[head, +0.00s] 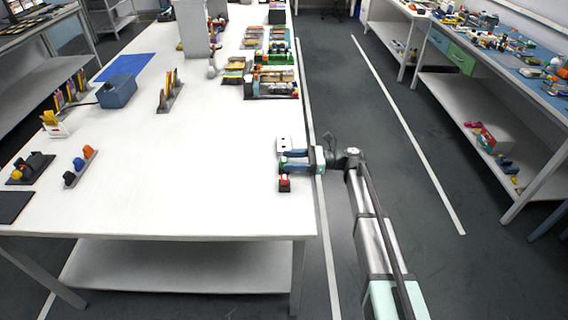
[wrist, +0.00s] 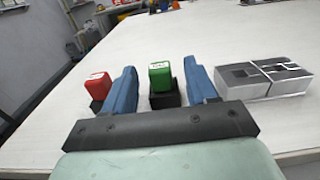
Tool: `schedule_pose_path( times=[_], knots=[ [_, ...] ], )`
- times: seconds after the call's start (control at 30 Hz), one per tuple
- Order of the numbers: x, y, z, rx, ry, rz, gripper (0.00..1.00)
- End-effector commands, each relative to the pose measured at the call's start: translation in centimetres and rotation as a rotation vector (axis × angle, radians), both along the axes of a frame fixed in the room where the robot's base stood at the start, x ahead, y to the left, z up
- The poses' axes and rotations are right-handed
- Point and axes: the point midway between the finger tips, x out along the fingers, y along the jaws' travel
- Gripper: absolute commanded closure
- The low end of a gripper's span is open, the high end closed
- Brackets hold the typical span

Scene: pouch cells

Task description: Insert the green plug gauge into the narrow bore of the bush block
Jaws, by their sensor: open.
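The green plug gauge (wrist: 160,76) stands upright in a black holder in the wrist view. My gripper (wrist: 159,68) is open, with one blue finger on each side of the gauge and a visible gap to each. The bush block (wrist: 283,75) is to the right of the right finger, light grey with dark openings on top; which one is the narrow bore I cannot tell. In the head view, my gripper (head: 295,160) is at the table's right edge, between the bush block (head: 283,142) and the red gauge; the green gauge is mostly hidden there.
A red plug gauge (wrist: 97,85) stands in a black holder left of the left finger. The white table (head: 210,185) is clear left of the gripper. Racks and a blue box (head: 117,91) stand farther left. Trays of coloured parts (head: 270,75) lie farther back.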

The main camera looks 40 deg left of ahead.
Motion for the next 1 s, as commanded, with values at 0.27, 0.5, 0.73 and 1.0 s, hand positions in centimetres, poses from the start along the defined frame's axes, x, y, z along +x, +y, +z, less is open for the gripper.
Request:
schedule_pose_path(
  times=[0.27, 0.5, 0.73, 1.0],
  knots=[
    [-2.6, 2.5, -0.1, 0.000, 0.000, 0.002, 0.43],
    [-3.3, 3.2, -0.1, 0.000, 0.000, 0.000, 0.43],
    [-3.3, 3.2, -0.1, 0.000, 0.000, 0.000, 0.55],
    [-3.2, 3.2, -0.1, 0.000, 0.000, 0.000, 0.81]
  ],
)
